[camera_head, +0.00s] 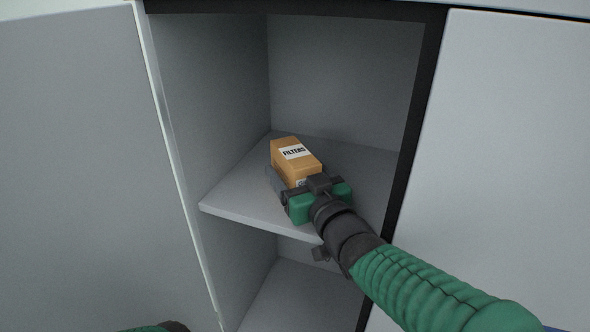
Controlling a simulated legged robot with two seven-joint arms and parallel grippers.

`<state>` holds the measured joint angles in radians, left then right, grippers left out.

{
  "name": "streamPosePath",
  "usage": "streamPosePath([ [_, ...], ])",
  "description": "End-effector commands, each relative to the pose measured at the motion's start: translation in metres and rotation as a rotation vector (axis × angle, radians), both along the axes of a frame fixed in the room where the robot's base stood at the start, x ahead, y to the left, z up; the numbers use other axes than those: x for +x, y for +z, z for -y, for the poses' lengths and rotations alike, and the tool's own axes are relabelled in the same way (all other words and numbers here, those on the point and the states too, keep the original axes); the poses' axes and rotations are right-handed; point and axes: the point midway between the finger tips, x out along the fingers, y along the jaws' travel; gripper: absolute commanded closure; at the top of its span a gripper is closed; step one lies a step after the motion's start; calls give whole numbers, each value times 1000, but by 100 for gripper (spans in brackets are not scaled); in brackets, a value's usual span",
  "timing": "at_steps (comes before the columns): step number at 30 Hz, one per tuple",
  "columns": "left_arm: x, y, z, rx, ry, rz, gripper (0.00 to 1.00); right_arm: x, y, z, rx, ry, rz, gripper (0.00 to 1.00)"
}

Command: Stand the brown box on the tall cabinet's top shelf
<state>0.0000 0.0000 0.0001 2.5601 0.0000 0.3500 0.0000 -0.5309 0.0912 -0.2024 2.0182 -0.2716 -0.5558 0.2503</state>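The brown box (296,160), with a white "FILTERS" label on its top, is at the cabinet's upper visible shelf (232,208). It looks upright and resting on the shelf or just over it; its underside is hidden. My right gripper (297,183) reaches in from the lower right and is at the box's near end. One dark finger lies along the box's left side; the other is mostly hidden. The gripper appears shut on the box. Only a sliver of my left arm shows at the bottom left edge; its gripper is out of view.
The cabinet's left inner wall (210,90) and dark right frame edge (413,130) bound the opening. A pale panel (70,170) stands at left and another (515,150) at right. The shelf is bare around the box. A lower compartment (300,295) shows beneath.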

Motion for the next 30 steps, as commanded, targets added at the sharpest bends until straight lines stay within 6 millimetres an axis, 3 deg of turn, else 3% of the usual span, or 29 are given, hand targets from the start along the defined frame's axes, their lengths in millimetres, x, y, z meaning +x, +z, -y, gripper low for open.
streamPosePath([
  [8,0,0,0,0,0,0,64,-1,1,1,0,0,1,27],
  [15,0,-30,0,0,0,0,64,-40,-3,20,4,-1,5,27],
  [21,0,-40,0,0,0,0,64,-65,0,33,1,0,3,27],
  [30,0,-38,0,0,0,0,64,-66,1,34,0,0,-1,27],
])
